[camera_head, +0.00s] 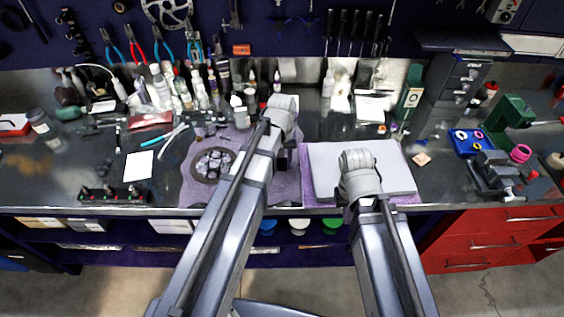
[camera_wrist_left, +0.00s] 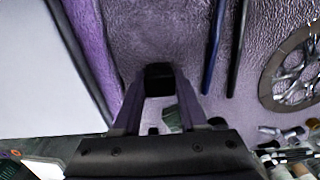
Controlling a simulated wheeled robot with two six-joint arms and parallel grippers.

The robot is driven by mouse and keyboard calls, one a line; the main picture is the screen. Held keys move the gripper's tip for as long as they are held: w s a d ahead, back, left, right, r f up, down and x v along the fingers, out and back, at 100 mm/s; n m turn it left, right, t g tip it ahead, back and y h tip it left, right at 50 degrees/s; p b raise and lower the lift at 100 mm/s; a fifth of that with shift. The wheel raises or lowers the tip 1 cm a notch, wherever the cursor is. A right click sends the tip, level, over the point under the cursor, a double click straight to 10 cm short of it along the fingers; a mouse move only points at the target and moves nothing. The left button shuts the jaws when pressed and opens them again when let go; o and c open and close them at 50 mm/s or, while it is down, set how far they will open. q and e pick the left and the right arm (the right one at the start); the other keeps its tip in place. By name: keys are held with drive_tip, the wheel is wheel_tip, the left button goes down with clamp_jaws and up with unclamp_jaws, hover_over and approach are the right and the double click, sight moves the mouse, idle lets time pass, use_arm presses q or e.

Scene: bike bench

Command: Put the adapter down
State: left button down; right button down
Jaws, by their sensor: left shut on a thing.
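The adapter (camera_wrist_left: 159,77), a small black block, is between the fingertips of my left gripper (camera_wrist_left: 158,88) in the left wrist view. The fingers are shut on it, above the purple mat (camera_wrist_left: 150,35). I cannot tell whether it touches the mat.
A round metal disc (camera_wrist_left: 292,68) lies on the mat, with a blue rod (camera_wrist_left: 214,45) and a black rod (camera_wrist_left: 238,45) beside it. Bottles (camera_head: 160,88) stand behind the left mat. A blue tray (camera_head: 465,145) and a vise (camera_head: 495,172) are at the right.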

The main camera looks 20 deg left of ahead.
sight(282, 160)
use_arm(q)
drive_tip(key=shift+c, duration=2.3)
unclamp_jaws()
drive_tip(key=shift+f, duration=0.1)
wheel_tip(282, 160, up, 12)
drive_tip(key=r+p, duration=0.1)
drive_tip(key=p, duration=1.2)
drive_tip(key=s+d+m+y, duration=0.1)
drive_tip(key=s+d+m, duration=0.6)
drive_tip(key=s+d, duration=0.3)
drive_tip(key=s, duration=0.4)
drive_tip(key=shift+s+d+f+b, duration=0.15)
drive_tip(key=shift+d+f+b, duration=0.1)
drive_tip(key=shift+b, duration=0.05)
wheel_tip(282, 160, down, 8)
drive_tip(key=b, duration=0.8)
